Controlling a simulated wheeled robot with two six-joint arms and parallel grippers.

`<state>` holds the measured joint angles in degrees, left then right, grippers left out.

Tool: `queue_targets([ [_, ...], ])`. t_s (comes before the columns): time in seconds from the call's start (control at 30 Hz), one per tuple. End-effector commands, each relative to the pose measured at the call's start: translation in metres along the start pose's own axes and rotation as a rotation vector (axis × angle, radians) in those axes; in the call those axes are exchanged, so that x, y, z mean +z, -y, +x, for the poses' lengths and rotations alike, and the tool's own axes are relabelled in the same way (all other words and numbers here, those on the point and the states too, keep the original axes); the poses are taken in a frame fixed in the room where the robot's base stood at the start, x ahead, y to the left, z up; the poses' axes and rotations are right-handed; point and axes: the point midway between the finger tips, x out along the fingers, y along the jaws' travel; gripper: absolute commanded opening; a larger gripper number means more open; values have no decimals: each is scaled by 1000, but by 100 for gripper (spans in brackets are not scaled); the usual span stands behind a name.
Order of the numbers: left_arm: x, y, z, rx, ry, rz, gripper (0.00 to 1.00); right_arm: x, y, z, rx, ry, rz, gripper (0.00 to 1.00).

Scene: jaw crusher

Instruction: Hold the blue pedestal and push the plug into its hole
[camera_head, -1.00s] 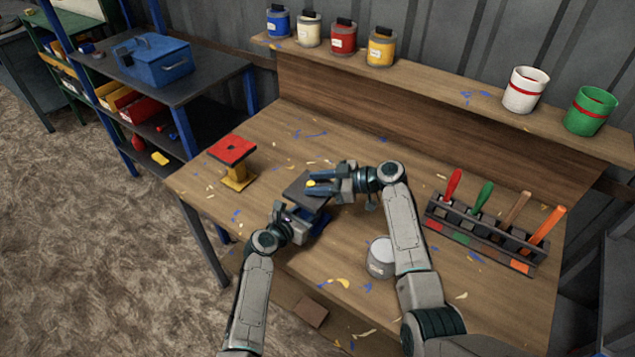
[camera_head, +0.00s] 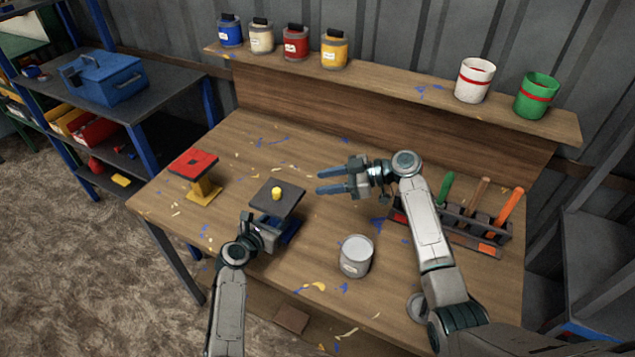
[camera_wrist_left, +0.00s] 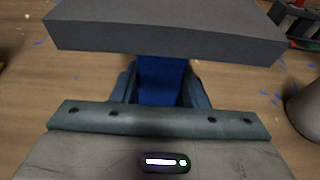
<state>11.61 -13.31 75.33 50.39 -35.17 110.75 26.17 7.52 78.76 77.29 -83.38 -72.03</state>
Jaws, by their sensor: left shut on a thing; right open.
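The blue pedestal (camera_head: 288,231) stands on the workbench with a dark grey square top (camera_head: 263,193). My left gripper (camera_head: 268,232) is shut on the pedestal's blue column below the top. The left wrist view shows the blue column (camera_wrist_left: 160,82) between the fingers and the grey top above.
A yellow pedestal with a red top (camera_head: 193,163) stands to the left. A grey can (camera_head: 356,257) stands at front right. A tool rack (camera_head: 455,226) holds several handled tools at right. Paint pots line the back shelf (camera_head: 400,84). The bench's middle back is clear.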

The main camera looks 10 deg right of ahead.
Motion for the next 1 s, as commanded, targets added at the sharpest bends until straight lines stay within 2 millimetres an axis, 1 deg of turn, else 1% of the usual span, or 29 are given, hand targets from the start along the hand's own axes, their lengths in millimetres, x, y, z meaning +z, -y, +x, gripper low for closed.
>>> queue_targets([
  [0.3,0,0,0,0,0,1,0,0,0,0,0,0,0,42],
  [0.33,0,0,0,0,0,1,44,0,0,0,0,0,0,42],
  [0.43,0,0,0,0,0,0,63,0,0,0,0,-1,0,42],
  [0.47,0,0,0,0,0,0,65,0,0,0,0,0,0,42],
  [0.77,0,0,-2,0,0,0,65,0,0,0,0,-1,0,42],
  [0.87,-1,0,-9,0,0,1,65,0,0,0,0,-1,0,42],
  [0.97,-1,0,-23,1,0,1,65,0,0,0,0,-1,0,42],
  [1.0,-2,0,-30,1,-1,2,65,0,0,0,0,-1,0,42],
])
